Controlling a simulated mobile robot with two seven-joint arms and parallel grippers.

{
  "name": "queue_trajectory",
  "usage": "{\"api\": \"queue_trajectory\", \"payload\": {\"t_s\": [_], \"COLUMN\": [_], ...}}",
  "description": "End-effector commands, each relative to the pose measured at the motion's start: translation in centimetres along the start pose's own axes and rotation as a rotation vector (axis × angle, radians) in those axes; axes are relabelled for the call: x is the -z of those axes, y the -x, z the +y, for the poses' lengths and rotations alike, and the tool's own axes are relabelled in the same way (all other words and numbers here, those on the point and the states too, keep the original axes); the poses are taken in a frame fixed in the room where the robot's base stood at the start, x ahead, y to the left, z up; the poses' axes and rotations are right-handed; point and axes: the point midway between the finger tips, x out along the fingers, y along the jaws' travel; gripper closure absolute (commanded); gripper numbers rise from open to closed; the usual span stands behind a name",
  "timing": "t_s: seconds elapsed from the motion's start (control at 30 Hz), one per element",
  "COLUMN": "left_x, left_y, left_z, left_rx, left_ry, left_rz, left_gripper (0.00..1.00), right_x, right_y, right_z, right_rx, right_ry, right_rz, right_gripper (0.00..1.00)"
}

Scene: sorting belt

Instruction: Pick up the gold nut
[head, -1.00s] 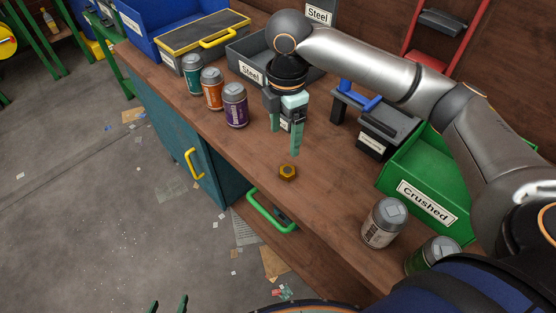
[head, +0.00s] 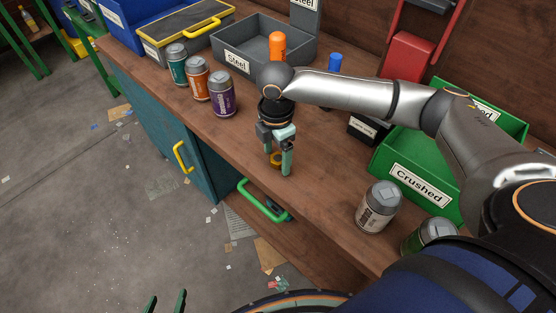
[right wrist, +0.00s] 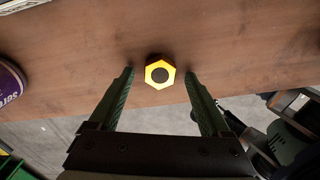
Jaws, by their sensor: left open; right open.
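The gold nut (head: 276,159) lies on the brown workbench (head: 320,185) near its front edge. In the right wrist view the nut (right wrist: 160,72) is a yellow hexagon with a dark round hole. My right gripper (head: 278,165) points down over it, open and empty. In the right wrist view the nut shows between the two fingertips, with a gap on each side. Whether the fingertips are level with the nut is hard to tell. My left gripper (head: 165,304) shows only its green fingertips at the bottom edge, open and away from the bench.
Teal, orange and purple cans (head: 222,95) stand left of the right gripper. A grey can (head: 379,207) and a green can stand to the right. A grey Steel bin (head: 237,62) and a green Crushed bin (head: 421,186) sit behind. An open green-handled drawer (head: 263,203) lies below the edge.

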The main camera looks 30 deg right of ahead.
Motion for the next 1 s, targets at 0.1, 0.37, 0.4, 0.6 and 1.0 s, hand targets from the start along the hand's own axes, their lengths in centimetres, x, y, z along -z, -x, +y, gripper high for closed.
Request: {"api": "queue_trajectory", "payload": {"t_s": [0.1, 0.37, 0.4, 0.6, 1.0], "left_x": [0.43, 0.41, 0.38, 0.18, -0.03], "left_y": [-0.03, -0.03, -0.04, -0.09, -0.10], "left_z": [0.07, 0.09, 0.09, 0.07, 0.02], "left_rx": [-0.002, -0.003, -0.003, -0.002, -0.001], "left_ry": [-0.002, -0.003, -0.003, -0.003, -0.003], "left_rz": [0.009, 0.009, 0.008, 0.005, 0.001], "left_gripper": [0.24, 0.24, 0.24, 0.24, 0.24], "right_x": [0.01, 0.04, 0.04, 0.05, 0.05], "right_y": [-0.24, -0.19, -0.18, -0.17, -0.16], "right_z": [0.01, 0.01, 0.01, 0.01, 0.01], "right_rx": [-0.001, -0.001, -0.001, -0.001, -0.001], "right_ry": [0.001, 0.001, 0.001, 0.001, 0.001], "right_rz": [0.000, 0.000, 0.000, 0.000, 0.001], "right_gripper": [0.19, 0.32, 0.36, 0.59, 1.00]}}
